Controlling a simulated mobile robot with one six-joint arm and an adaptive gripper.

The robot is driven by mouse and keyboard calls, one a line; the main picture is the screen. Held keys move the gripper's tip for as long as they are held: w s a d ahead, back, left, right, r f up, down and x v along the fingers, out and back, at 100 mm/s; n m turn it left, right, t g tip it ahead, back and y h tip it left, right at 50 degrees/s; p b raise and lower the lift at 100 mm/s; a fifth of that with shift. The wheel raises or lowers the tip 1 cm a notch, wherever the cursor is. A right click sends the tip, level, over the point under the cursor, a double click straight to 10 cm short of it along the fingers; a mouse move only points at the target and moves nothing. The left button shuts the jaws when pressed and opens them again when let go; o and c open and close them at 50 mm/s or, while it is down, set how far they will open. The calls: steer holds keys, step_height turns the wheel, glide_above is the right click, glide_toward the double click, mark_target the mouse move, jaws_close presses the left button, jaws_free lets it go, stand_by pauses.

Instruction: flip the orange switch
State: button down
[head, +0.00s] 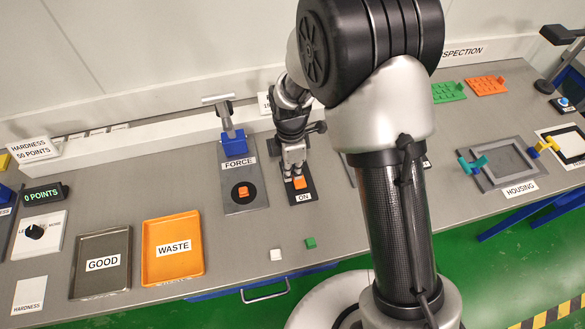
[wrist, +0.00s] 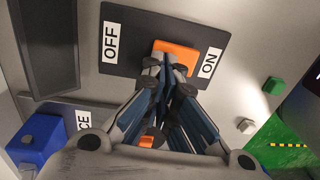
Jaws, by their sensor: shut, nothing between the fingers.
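The orange switch (wrist: 181,52) sits on a black plate (wrist: 150,25) with a white OFF label and a white ON label. In the wrist view the orange part lies nearer the ON label. In the head view the switch (head: 299,183) shows just above the ON label, and the OFF end is hidden by my gripper. My gripper (head: 294,172) is shut and empty, pointing down at the plate. In the wrist view its fingertips (wrist: 165,66) overlap the near edge of the orange switch. I cannot tell whether they touch it.
Left of the switch is the FORCE station (head: 241,190) with a blue block and grey handle. A white cube (head: 275,254) and a green cube (head: 310,242) lie in front. GOOD (head: 125,240) and WASTE (head: 193,222) trays are farther left.

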steer(key=shift+w, duration=0.1)
steer(key=shift+s+d, duration=0.1)
steer(key=shift+s, duration=0.15)
steer(key=shift+s+d+r, duration=0.15)
steer(key=shift+s+r, duration=0.05)
steer(key=shift+s, duration=0.4)
step_height(320, 180, up, 14)
steer(key=w+p, duration=0.2)
steer(key=p, duration=0.3)
steer(key=shift+w+a, duration=0.3)
steer(key=shift+a, duration=0.1)
steer(key=shift+f, duration=0.1)
